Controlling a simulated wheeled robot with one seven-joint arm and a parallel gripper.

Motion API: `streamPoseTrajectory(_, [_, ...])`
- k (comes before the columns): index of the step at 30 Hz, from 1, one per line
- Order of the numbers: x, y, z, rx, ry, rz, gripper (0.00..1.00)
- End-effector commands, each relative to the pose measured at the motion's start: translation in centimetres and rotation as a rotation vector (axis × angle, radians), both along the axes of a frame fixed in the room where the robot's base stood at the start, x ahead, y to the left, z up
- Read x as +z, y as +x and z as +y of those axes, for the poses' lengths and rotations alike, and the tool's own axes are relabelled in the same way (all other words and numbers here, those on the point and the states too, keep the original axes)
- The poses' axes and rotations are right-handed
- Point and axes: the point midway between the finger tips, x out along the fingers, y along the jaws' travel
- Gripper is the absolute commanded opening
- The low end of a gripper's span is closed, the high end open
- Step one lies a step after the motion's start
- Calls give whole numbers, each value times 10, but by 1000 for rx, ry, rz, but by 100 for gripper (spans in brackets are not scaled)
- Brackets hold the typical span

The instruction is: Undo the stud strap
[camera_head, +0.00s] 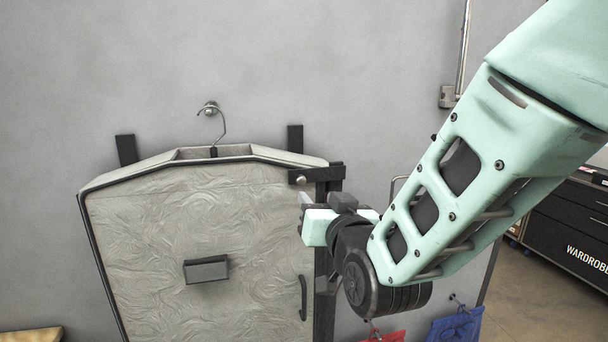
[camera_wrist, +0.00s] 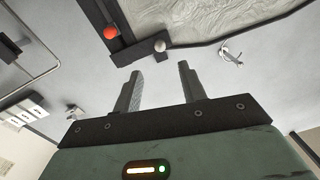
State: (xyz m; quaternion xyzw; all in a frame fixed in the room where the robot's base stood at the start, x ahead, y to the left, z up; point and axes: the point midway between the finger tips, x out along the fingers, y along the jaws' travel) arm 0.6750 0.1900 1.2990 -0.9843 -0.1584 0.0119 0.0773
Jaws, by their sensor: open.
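A dark strap (camera_head: 325,174) lies across the upper right corner of the pale garment bag (camera_head: 150,230). A round silver stud (camera_head: 300,180) shows at the strap's left end. In the wrist view the strap (camera_wrist: 137,52) and the silver stud (camera_wrist: 160,45) are just beyond my fingertips. My gripper (camera_head: 322,201) is just below the strap in the head view. In the wrist view my gripper (camera_wrist: 160,70) is open and empty, its two fingers apart, with the stud roughly in line with the gap. I cannot tell the exact distance.
A red knob (camera_wrist: 110,32) sits on the dark upright beside the strap. The bag hangs by a hook (camera_head: 212,108) on the grey wall. A dark handle (camera_head: 303,297) and a grey block (camera_head: 206,269) are on its front. Red and blue bags hang lower right.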

Motion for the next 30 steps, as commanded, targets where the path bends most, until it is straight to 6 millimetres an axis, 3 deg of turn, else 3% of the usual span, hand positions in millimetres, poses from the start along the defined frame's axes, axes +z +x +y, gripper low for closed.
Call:
streamPoseTrajectory(9, [3,63,21,-1,-2,0,41])
streamPoseTrajectory(15, [2,90,29,-1,-1,1,41])
streamPoseTrajectory(29, [0,101,34,0,1,1,41])
streamPoseTrajectory(30, [0,101,34,0,1,1,33])
